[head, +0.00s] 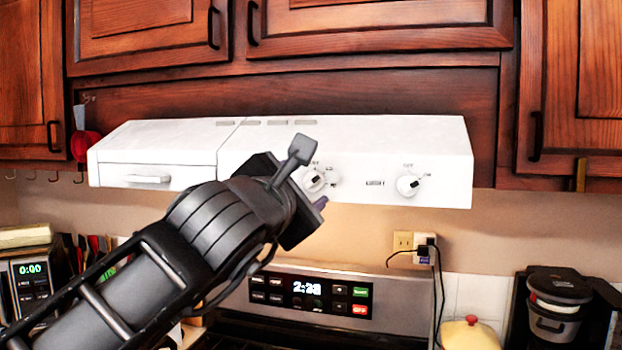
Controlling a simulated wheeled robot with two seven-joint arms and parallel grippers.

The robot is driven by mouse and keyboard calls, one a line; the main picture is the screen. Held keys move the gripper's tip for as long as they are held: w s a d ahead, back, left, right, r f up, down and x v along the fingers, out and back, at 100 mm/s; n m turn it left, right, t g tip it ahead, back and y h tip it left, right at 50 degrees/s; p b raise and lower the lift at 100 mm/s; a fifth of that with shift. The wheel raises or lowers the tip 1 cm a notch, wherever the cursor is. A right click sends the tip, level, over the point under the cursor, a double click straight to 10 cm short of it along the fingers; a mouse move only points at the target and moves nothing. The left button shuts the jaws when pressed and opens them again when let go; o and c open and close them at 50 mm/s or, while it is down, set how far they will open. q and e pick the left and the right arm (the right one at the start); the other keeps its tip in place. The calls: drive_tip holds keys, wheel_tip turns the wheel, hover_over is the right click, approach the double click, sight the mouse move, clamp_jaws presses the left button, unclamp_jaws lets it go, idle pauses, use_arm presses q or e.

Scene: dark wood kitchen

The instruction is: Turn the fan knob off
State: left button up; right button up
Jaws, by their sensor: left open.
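A white range hood (400,140) hangs under the cabinets across the middle of the head view. Two white round knobs sit on its front face: a left knob (314,180) and a right knob (409,184), each with a dark mark. The small printing beside them is too small to read surely, so I cannot tell which is the fan knob. My left gripper (307,176) is open in front of the hood, its fingertips close to the left knob and partly covering that area. I cannot tell whether it touches the knob. My right gripper is not in view.
Dark wood cabinets (380,25) with black handles are above the hood. Below are a stove control panel (400,305), an outlet with plugs and a cord (424,246), a yellow lidded pot (468,334), and a dark appliance (558,300). The hood's right front is clear.

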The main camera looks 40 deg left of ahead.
sight(313, 182)
use_arm(q)
drive_tip(key=x, duration=0.4)
drive_tip(key=shift+w+p, duration=0.1)
drive_tip(key=shift+p, duration=0.2)
drive_tip(key=shift+c, duration=0.5)
clamp_jaws()
